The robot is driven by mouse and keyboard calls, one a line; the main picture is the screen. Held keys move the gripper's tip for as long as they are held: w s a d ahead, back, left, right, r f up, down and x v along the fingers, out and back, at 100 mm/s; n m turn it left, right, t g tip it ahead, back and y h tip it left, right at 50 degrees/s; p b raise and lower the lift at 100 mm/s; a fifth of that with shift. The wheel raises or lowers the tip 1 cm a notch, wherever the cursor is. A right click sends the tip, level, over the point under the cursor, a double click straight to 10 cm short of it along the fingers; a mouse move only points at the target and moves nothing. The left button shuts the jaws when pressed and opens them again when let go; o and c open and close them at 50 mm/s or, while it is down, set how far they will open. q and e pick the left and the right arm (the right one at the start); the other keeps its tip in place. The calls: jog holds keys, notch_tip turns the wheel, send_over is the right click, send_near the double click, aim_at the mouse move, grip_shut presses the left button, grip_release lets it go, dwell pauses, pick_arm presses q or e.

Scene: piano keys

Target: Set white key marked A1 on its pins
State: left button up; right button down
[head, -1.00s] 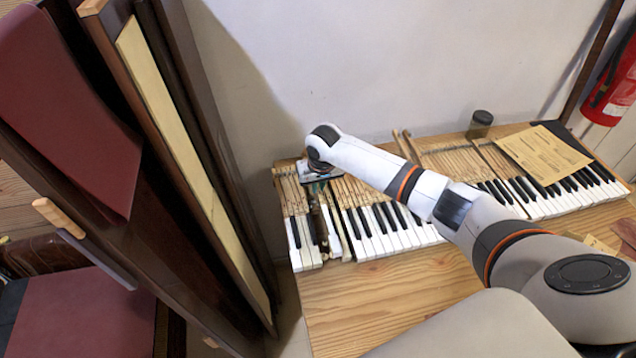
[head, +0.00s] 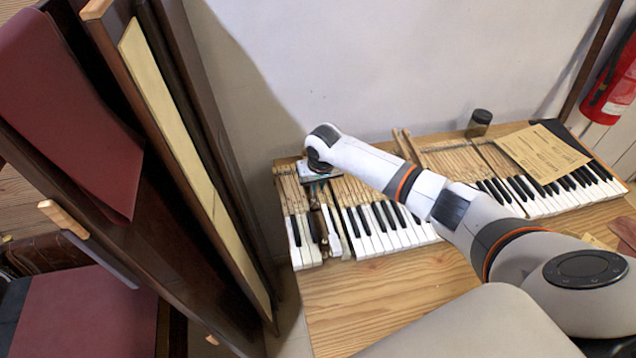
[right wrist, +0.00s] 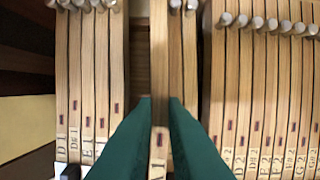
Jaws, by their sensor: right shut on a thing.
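The white key marked A1 shows in the right wrist view as a long pale wooden stick (right wrist: 159,60) with the A1 label near the bottom edge. My right gripper (right wrist: 160,103) has its green fingers shut on both sides of this stick. In the head view my right wrist is over the left part of the keyboard (head: 390,230) and hides most of the grip. The stick runs in line with its neighbours, with a dark gap on its left. Its pins are hidden, so I cannot tell whether it sits on them. My left gripper is not in view.
Other key sticks (right wrist: 90,60) stand on the left, and more (right wrist: 265,80) on the right beyond a second gap. A paper sheet (head: 541,152) and a jar (head: 479,123) lie to the right. A tall dark wooden case (head: 190,170) stands close on the left.

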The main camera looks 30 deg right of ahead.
dwell(0.4)
jog(key=shift+p, duration=0.45)
jog(key=shift+p, duration=0.4)
jog(key=shift+f, duration=0.6)
dwell(0.7)
jog(key=c, duration=1.8)
grip_release()
jog(key=shift+r, duration=0.2)
jog(key=shift+w+p+v, duration=0.2)
jog(key=shift+p+v, duration=0.75)
jog(key=shift+p, duration=0.1)
